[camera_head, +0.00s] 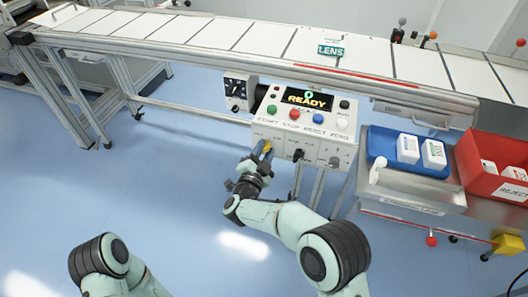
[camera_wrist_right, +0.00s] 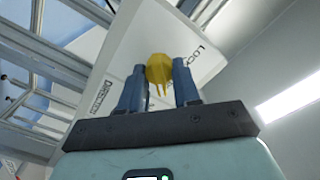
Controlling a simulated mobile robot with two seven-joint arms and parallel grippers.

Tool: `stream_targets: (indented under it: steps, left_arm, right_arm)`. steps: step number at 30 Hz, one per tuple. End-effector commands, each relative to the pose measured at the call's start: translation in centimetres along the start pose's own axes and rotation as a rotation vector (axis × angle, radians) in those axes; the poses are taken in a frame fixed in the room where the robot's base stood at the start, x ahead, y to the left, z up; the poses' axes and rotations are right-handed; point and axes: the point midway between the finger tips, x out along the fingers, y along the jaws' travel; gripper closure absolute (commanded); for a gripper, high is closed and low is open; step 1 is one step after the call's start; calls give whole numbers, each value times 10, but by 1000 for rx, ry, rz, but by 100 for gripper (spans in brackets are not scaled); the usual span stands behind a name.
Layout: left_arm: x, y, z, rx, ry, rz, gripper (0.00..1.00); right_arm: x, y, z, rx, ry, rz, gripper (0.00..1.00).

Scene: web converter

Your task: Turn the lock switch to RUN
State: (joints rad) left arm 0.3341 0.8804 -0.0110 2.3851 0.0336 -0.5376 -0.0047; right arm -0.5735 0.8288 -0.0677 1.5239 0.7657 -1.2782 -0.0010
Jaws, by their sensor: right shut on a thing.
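The lock switch is a yellow knob (camera_head: 266,147) on the front face of the white control box (camera_head: 300,122), below the buttons. My right gripper (camera_head: 258,158) reaches it from the front and is shut on it. In the right wrist view the knob (camera_wrist_right: 159,69) sits between the two blue-grey fingers (camera_wrist_right: 159,84), with "LOCK" lettering on the white panel beside it. The RUN mark and the knob's exact setting cannot be read. The fingers partly cover the knob. My left arm shows only at the lower left; its gripper is out of view.
A black knob (camera_head: 298,154) is right of the yellow one. A blue tray (camera_head: 382,146) and a red bin (camera_head: 470,150) stand right. The conveyor (camera_head: 250,40) runs behind. Floor at left is clear.

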Motion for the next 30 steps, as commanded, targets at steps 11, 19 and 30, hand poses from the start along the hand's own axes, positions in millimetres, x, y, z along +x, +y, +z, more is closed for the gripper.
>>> stream_targets:
  steps: [11,19,30]
  left_arm:
    - [2,-2,3,-3,-10,-5,57]
    - [2,-2,3,-3,-9,-4,57]
    - [0,-1,1,-1,-3,-1,57]
  right_arm:
    - [-1,1,1,26,-3,1,99]
    - [-1,0,1,26,-3,1,44]
    - [-5,0,0,25,-2,0,44]
